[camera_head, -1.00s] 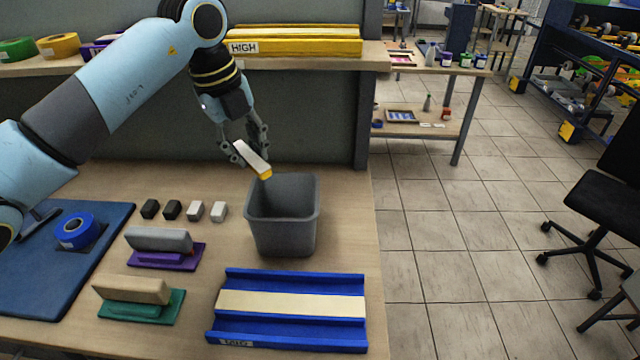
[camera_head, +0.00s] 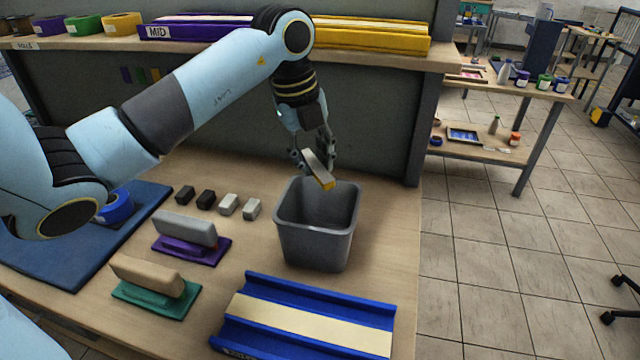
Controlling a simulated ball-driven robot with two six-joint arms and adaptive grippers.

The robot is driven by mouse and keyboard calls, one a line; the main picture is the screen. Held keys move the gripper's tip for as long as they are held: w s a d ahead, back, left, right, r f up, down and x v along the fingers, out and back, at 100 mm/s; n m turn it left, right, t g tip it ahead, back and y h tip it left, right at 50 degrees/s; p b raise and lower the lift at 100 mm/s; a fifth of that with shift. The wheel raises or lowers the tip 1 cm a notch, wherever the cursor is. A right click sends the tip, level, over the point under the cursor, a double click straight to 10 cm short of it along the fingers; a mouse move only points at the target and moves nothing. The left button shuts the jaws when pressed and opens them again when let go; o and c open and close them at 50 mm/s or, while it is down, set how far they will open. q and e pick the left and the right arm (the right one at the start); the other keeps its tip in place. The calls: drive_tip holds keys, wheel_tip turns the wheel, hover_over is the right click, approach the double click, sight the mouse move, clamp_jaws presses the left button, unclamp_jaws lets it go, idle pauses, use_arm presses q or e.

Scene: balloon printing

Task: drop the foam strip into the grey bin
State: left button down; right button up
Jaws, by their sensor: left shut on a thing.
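My left gripper (camera_head: 314,158) points down and is shut on the foam strip (camera_head: 318,168), a short pale block with a yellow end. The strip is tilted, its yellow end lower and to the right. It shows over the back part of the grey bin (camera_head: 316,245), close to the rim. The bin stands upright and open on the wooden table, and its floor is partly hidden. My right gripper is not in view.
Left of the bin are several small black and grey blocks (camera_head: 228,204), a grey-topped purple tool (camera_head: 186,231) and a tan-topped green tool (camera_head: 148,278). A blue channel tray (camera_head: 262,285) lies in front. A shelf (camera_head: 385,58) runs behind, above the table.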

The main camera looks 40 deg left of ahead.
use_arm(q)
drive_tip(key=c, duration=1.1)
unclamp_jaws()
drive_tip(key=shift+r, duration=0.15)
wheel_tip(320, 180, up, 12)
drive_tip(key=s, duration=0.2)
drive_tip(key=shift+s+a+f, duration=0.15)
drive_tip(key=shift+a+f, duration=0.1)
drive_tip(key=shift+a, duration=0.15)
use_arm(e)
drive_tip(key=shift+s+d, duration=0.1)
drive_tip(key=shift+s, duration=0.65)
